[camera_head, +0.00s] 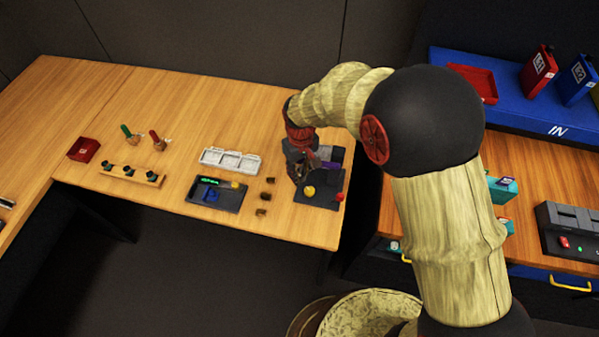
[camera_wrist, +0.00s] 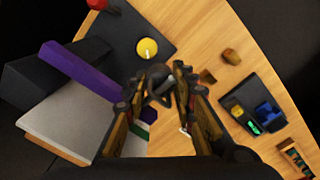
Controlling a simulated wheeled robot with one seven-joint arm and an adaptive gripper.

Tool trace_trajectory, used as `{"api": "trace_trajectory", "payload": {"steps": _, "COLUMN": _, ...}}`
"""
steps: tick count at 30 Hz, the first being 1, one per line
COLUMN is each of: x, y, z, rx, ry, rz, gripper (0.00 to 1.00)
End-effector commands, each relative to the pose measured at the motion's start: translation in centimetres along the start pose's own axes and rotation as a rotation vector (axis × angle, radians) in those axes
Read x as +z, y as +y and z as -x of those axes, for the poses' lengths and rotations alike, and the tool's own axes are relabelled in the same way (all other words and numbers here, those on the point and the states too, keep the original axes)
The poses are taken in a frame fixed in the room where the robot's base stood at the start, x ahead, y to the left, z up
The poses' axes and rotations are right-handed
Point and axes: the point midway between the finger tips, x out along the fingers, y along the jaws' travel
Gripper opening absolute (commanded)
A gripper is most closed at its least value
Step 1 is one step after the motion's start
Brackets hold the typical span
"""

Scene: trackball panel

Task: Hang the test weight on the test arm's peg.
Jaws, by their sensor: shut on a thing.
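My gripper (camera_wrist: 162,76) is shut on a small dark grey thing (camera_wrist: 160,88), which I take to be the test weight. The fingers hide part of it. In the head view my gripper (camera_head: 299,172) hangs over the dark panel (camera_head: 318,197) at the table's right end. A purple bar (camera_wrist: 82,70), perhaps the test arm, lies left of the fingers in the wrist view. It also shows just right of my gripper in the head view (camera_head: 329,166). I cannot make out its peg. The panel bears a yellow ball (camera_wrist: 147,49) and a red knob (camera_wrist: 97,3).
Small brown blocks (camera_head: 266,196) stand left of the panel. Beyond them are a dark tray (camera_head: 229,199) with a green display and a white compartment tray (camera_head: 230,161). A grey box (camera_wrist: 75,118) lies close left of my fingers. Bare wood lies at the table's front edge.

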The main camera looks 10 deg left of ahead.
Motion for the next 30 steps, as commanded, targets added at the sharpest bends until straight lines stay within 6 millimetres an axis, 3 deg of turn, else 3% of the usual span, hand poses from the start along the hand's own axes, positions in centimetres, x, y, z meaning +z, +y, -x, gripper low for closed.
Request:
{"api": "trace_trajectory", "payload": {"steps": 1, "x": -0.7, "y": 0.6, "z": 0.5, "rx": 0.009, "ry": 0.02, "rz": 0.0, "gripper": 0.0}}
{"api": "trace_trajectory", "payload": {"steps": 10, "x": -0.8, "y": 0.7, "z": 0.7, "rx": 0.01, "ry": 0.023, "rz": -0.001, "gripper": 0.0}}
{"api": "trace_trajectory", "payload": {"steps": 11, "x": -0.8, "y": 0.7, "z": 0.7, "rx": 0.01, "ry": 0.023, "rz": -0.001, "gripper": 0.28}}
{"api": "trace_trajectory", "payload": {"steps": 20, "x": -0.8, "y": 0.7, "z": 1.1, "rx": 0.01, "ry": 0.024, "rz": -0.001, "gripper": 0.45}}
{"api": "trace_trajectory", "payload": {"steps": 23, "x": -0.9, "y": 0.7, "z": 2.3, "rx": 0.011, "ry": 0.027, "rz": -0.001, "gripper": 0.48}}
{"api": "trace_trajectory", "payload": {"steps": 30, "x": -0.9, "y": 0.4, "z": 7.2, "rx": 0.012, "ry": 0.03, "rz": 0.0, "gripper": 0.48}}
